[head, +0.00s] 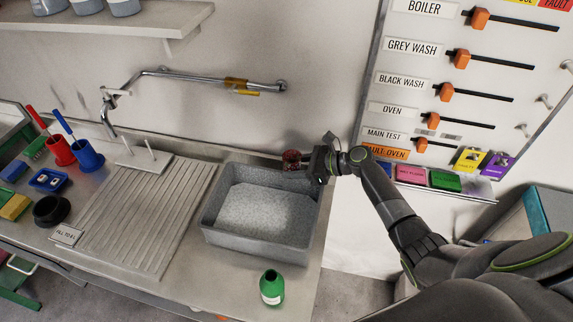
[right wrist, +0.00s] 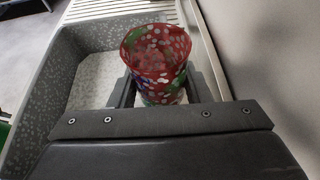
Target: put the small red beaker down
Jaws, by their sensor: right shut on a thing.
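The small red beaker (head: 291,159) is held by my right gripper (head: 308,162) near the back right corner of the grey tub, close to the wall. In the right wrist view the beaker (right wrist: 157,60) is red with pale speckles and some green and purple patches, open end up. The two fingers of the gripper (right wrist: 155,92) close on its sides, and its lower part is partly hidden. I cannot tell whether its base touches anything. My left gripper does not show.
The grey speckled tub (head: 212,222) stands on the counter, right of the ribbed draining board (head: 150,215). A green bottle (head: 271,288) stands in front of the tub. Red (head: 60,150) and blue (head: 88,154) cups stand at the left. A switch panel (head: 450,70) hangs at the right.

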